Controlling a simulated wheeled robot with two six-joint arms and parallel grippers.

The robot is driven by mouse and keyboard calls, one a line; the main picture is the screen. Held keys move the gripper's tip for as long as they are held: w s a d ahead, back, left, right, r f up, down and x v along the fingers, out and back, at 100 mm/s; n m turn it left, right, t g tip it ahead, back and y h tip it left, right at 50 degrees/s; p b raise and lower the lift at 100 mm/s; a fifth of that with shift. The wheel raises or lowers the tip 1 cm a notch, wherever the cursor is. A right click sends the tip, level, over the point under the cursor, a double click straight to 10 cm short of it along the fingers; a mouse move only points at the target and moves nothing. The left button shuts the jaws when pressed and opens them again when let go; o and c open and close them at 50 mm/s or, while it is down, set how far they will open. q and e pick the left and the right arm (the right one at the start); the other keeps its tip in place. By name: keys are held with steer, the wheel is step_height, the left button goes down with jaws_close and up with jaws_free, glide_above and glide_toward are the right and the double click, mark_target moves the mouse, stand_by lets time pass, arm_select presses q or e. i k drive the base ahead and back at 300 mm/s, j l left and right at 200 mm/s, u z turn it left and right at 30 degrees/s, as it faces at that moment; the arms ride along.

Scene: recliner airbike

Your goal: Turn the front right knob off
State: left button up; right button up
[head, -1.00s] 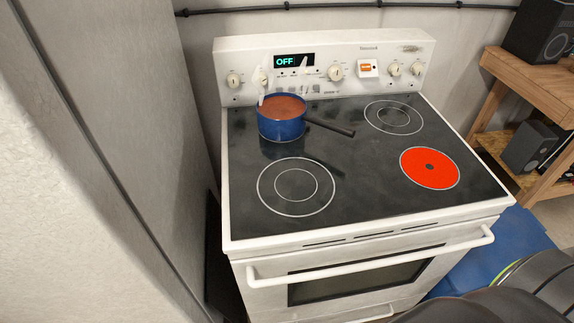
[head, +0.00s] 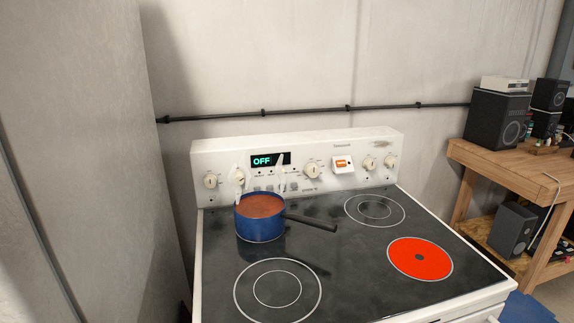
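The white stove (head: 455,307) stands ahead with a black glass top. Its back panel carries several white knobs: two at the left, one in the middle (head: 312,171) and two at the right. The right pair is an inner knob (head: 369,164) and an outer knob (head: 390,161); I cannot tell from the frames which is the front right knob. The front right burner (head: 420,258) glows red. The display (head: 270,160) reads OFF. Neither of my grippers is in view.
A blue pot (head: 260,222) with reddish-brown contents sits on the back left burner, its dark handle pointing right. Steam rises near it. A wooden shelf (head: 515,170) with speakers stands to the right. A grey wall or cabinet side (head: 90,150) is close on the left.

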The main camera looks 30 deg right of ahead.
mark_target(390, 160)
steer(key=z, duration=1.6)
